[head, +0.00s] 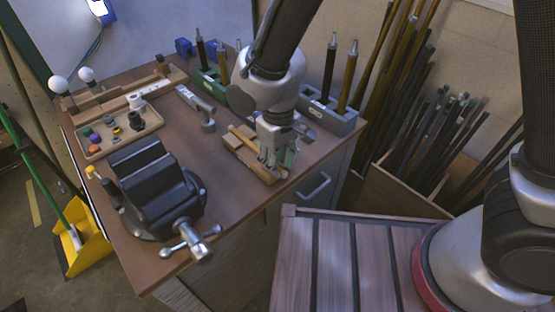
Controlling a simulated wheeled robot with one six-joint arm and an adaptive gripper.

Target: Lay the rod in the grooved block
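A light wooden block (247,158) lies near the right edge of the brown workbench (235,195). A yellowish, brass-like rod (241,135) shows at the block's upper left side and runs toward my gripper. I cannot tell whether it lies in a groove or is held above the block. My gripper (276,163) points down over the block's right part, close to the rod's near end. The fingers hide that end and part of the block. The gap between the fingers is too small to read, so its grip is unclear.
A dark vise (152,190) fills the bench's near left. Behind it is a parts tray (118,128). A grey tool (197,104) lies left of my arm. A green holder (211,88) and a grey-blue holder (328,117) carry upright rods along the back.

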